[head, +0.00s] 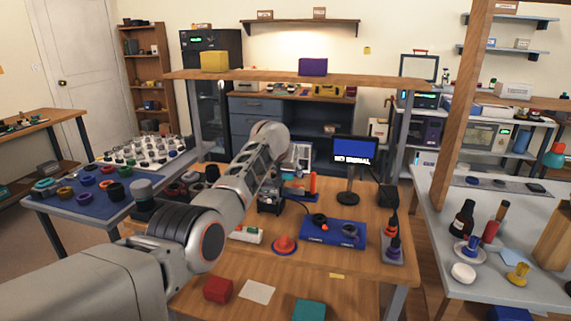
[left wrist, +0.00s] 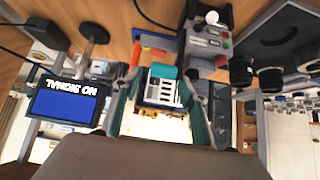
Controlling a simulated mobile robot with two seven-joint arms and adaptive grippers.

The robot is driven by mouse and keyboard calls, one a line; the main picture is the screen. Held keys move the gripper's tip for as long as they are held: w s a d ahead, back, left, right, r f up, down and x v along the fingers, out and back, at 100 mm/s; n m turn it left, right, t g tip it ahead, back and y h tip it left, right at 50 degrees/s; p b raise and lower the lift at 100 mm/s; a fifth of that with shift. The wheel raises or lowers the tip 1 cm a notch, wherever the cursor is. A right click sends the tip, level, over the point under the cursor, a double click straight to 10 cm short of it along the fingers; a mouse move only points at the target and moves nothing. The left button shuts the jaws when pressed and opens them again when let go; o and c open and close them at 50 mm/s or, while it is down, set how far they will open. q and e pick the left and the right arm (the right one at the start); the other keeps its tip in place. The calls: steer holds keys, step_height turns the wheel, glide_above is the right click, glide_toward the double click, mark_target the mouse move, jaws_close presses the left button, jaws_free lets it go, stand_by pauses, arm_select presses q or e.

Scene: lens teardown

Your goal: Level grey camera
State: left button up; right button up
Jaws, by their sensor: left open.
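I cannot clearly pick out a grey camera in either view. A dark grey boxy device (head: 270,201) stands on the wooden bench beside my left arm, and part of it is hidden by the arm. In the left wrist view, a grey box with a white knob and coloured buttons (left wrist: 208,42) shows at the top. My left gripper (left wrist: 162,75) is open with nothing held between its fingers. A pale slotted panel (left wrist: 164,92) shows beyond the fingertips. In the head view my left arm reaches over the bench, and its fingers are not clear. My right gripper is not in view.
A monitor reading "NO SIGNAL" (head: 354,152) stands on the bench (head: 330,262). A wooden shelf (head: 260,77) spans above the arm. Bottles crowd the right table.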

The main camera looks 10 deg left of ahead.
arm_select(q)
steer(key=shift+s+a+r, duration=0.1)
steer(key=shift+s+r, duration=0.3)
steer(key=shift+v, duration=2.7)
steer(key=shift+w+d+r, duration=0.15)
steer(key=shift+w+d, duration=0.05)
steer(key=shift+d, duration=0.05)
